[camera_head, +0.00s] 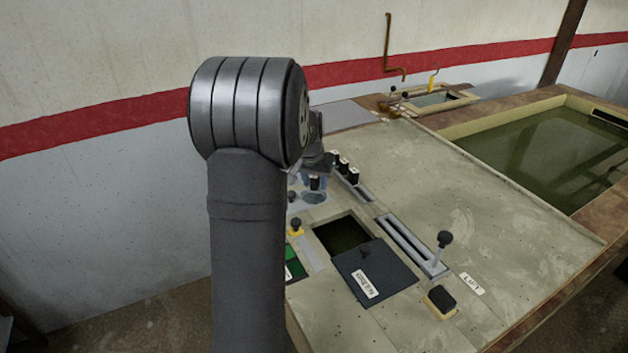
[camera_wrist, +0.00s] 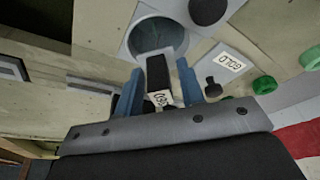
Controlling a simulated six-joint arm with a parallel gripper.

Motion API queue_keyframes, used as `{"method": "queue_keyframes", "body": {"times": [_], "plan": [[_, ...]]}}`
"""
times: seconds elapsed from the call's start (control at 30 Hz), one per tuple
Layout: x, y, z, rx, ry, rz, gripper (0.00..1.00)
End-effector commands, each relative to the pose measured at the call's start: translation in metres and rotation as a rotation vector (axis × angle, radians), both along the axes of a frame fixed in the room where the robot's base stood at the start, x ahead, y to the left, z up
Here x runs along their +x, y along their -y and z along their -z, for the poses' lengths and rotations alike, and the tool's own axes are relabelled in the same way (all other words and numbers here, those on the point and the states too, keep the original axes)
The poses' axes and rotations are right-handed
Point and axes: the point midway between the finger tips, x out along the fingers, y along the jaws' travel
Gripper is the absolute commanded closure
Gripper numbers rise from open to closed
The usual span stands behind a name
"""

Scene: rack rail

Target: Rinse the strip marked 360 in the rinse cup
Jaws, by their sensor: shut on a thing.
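My gripper (camera_wrist: 158,88) is shut on a strip (camera_wrist: 158,72) between its blue fingers. The strip has a dark part and a white label whose upside-down marking looks like 360. In the wrist view, a round grey-rimmed cup (camera_wrist: 131,40) with dark bluish liquid lies just beyond the fingertips, and the strip's far end overlaps its near edge. I cannot tell whether the strip touches the liquid. In the head view, my gripper (camera_head: 314,177) is small and partly hidden by my arm, above the round bluish cup (camera_head: 314,198).
Several black-topped pieces (camera_head: 343,165) stand in a slotted rail right of my gripper. In front are a square opening (camera_head: 340,233), a dark labelled cover (camera_head: 376,273), a slotted lever (camera_head: 444,240) and a black button (camera_head: 441,300). A large tank (camera_head: 550,150) lies at right. The bench's middle right is clear.

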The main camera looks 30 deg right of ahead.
Motion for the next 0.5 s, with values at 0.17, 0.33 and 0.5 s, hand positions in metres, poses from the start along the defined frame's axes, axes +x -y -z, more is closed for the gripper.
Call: {"method": "queue_keyframes", "body": {"times": [0.17, 0.33, 0.5], "plan": [[-0.0055, 0.0056, -0.0001, 0.000, 0.000, 0.002, 0.81], [-0.0070, 0.0070, -0.0002, 0.000, 0.000, 0.000, 0.81], [-0.0068, 0.0069, -0.0002, 0.000, 0.000, 0.000, 0.81]]}}
